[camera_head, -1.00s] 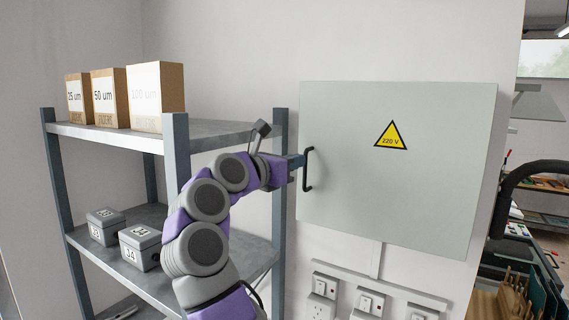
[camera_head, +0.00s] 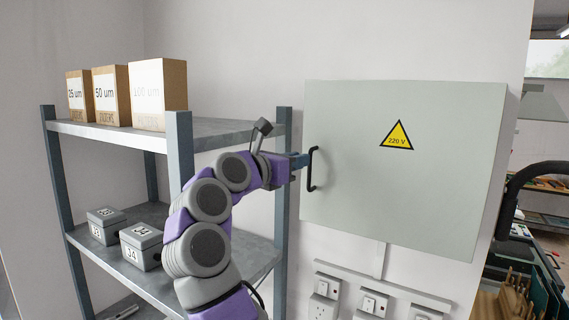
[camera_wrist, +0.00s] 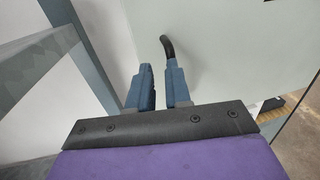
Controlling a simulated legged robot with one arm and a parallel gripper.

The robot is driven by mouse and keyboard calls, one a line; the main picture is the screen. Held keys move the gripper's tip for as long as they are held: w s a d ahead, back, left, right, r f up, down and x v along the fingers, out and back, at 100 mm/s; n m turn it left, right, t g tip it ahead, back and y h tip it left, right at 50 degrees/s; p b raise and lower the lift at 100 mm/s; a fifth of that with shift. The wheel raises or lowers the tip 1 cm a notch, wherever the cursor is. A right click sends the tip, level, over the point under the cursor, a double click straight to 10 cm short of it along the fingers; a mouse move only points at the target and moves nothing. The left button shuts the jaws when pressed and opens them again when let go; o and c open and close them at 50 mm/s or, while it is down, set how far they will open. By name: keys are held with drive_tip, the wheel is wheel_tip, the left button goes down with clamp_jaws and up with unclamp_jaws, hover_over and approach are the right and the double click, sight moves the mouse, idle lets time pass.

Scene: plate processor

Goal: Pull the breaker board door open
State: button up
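The breaker board door (camera_head: 400,175) is the pale grey-green front panel of the wall box, with a yellow 220 V triangle. It looks shut. Its black bar handle (camera_head: 312,169) is upright near the left edge. My gripper (camera_head: 302,160) is at the handle's left side, level with its upper half. In the wrist view my gripper (camera_wrist: 160,76) has its two blue fingers apart with a gap between them. The curved handle top (camera_wrist: 167,45) shows just beyond the right finger, which hides the rest. I cannot tell whether they touch.
A metal shelf rack (camera_head: 179,150) stands close behind and left of my arm, with cardboard boxes (camera_head: 158,95) on top and grey cases (camera_head: 141,247) below. Wall sockets (camera_head: 370,302) are under the breaker box. Free room lies in front of the door.

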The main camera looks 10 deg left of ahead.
sight(327, 158)
drive_tip(key=shift+d+m+g, duration=0.3)
drive_tip(key=shift+d, duration=0.95)
drive_tip(key=shift+w+d+f, duration=0.1)
drive_tip(key=shift+w+d, duration=0.35)
drive_tip(key=shift+d, duration=0.55)
drive_tip(key=w+a+v, duration=0.1)
drive_tip(key=v, duration=1.8)
drive_tip(key=shift+a+f, duration=0.3)
drive_tip(key=shift+a, duration=0.05)
